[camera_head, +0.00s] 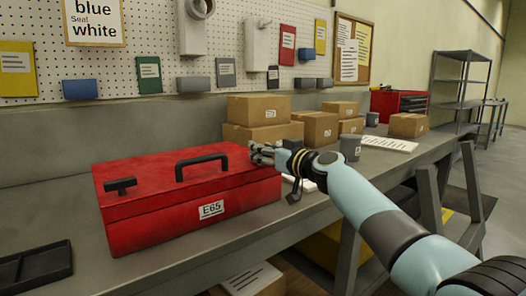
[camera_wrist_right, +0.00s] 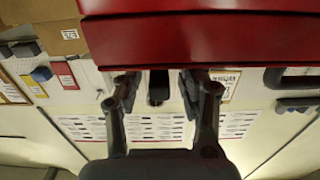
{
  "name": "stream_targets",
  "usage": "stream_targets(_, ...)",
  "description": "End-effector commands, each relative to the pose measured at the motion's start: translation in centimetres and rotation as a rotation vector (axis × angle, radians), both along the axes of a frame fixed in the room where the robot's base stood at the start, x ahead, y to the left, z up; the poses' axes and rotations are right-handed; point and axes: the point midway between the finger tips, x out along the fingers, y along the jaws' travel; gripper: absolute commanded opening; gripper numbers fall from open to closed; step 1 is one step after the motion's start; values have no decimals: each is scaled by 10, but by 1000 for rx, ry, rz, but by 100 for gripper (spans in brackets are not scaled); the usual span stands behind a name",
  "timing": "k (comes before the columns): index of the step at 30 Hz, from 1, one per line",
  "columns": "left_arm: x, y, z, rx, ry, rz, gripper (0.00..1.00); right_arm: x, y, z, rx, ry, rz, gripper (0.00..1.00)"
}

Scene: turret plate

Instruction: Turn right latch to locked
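A red toolbox (camera_head: 185,205) labelled E65 sits on the bench, with a black carry handle (camera_head: 201,166) on its lid. A black T-shaped latch (camera_head: 120,186) shows at its left end. My right gripper (camera_head: 261,153) is at the lid's right end and hides the right latch in the head view. In the right wrist view, a black post, apparently the right latch (camera_wrist_right: 158,88), stands between the fingers of my right gripper (camera_wrist_right: 158,82). The fingers are apart, with a gap on each side of it. My left gripper is in neither view.
Cardboard boxes (camera_head: 258,110) stand behind the toolbox, close to my right gripper. A grey mug (camera_head: 350,148) stands right of it, beyond my forearm. A black tray (camera_head: 36,268) lies at the front left. A pegboard (camera_head: 130,45) backs the bench.

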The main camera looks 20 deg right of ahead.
Motion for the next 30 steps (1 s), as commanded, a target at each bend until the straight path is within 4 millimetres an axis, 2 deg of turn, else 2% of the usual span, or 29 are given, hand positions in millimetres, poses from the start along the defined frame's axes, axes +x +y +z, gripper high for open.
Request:
stream_targets(9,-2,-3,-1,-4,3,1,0,3,1,0,0,0,0,39)
stream_targets(18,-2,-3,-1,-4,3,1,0,3,1,0,0,0,0,0)
stream_targets(30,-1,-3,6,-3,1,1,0,3,1,1,1,4,-33,0)
